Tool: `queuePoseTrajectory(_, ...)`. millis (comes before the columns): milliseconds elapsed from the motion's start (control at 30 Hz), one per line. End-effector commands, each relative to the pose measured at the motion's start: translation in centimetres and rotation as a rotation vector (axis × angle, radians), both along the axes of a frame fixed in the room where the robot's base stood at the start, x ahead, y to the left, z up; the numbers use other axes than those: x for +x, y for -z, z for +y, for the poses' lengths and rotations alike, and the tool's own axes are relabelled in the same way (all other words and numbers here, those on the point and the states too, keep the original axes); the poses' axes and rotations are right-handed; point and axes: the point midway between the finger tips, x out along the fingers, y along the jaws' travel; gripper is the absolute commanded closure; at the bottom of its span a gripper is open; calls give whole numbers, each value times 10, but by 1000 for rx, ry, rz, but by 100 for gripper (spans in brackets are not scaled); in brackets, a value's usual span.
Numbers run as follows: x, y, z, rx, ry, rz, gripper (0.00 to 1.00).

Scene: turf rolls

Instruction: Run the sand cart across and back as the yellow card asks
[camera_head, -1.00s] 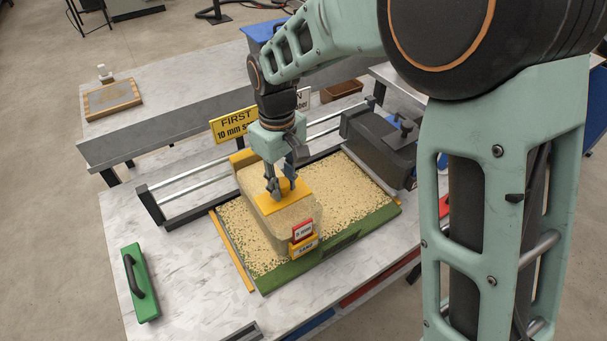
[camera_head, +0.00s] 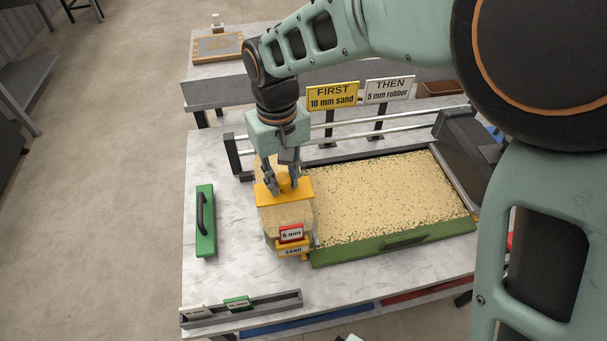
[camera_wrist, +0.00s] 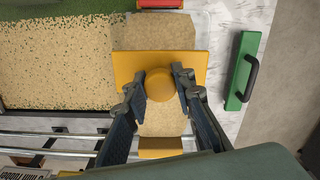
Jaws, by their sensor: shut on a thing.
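The sand cart (camera_head: 286,216) is a clear box of sand with a yellow top plate and round knob. Its front carries a yellow "SAND" label and a red "5 mm" tag (camera_head: 291,234). My gripper (camera_head: 284,188) is shut on the knob; the wrist view shows a finger on either side of the knob (camera_wrist: 159,84). The cart stands at the left end of the green turf tray (camera_head: 390,243), whose turf is mostly covered with sand, green specks showing through. The yellow card (camera_head: 333,96) reads "FIRST 10 mm sand"; a white card (camera_head: 390,90) reads "THEN 5 mm rubber".
Twin metal rails (camera_head: 380,123) run behind the tray. A dark box (camera_head: 466,140) stands at the right end, partly hidden by my arm. A green block with a black handle (camera_head: 205,221) lies left. A front rack (camera_head: 270,299) holds a green tag (camera_head: 237,303).

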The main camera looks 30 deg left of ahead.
Motion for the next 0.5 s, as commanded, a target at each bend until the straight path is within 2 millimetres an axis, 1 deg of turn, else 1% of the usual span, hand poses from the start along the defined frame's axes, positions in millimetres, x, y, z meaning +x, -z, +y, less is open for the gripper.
queuePoseTrajectory(33,-5,-1,5,4,-4,0,100)
queuePoseTrajectory(200,-13,-1,13,2,-1,0,100)
queuePoseTrajectory(500,-17,-1,18,4,-1,0,100)
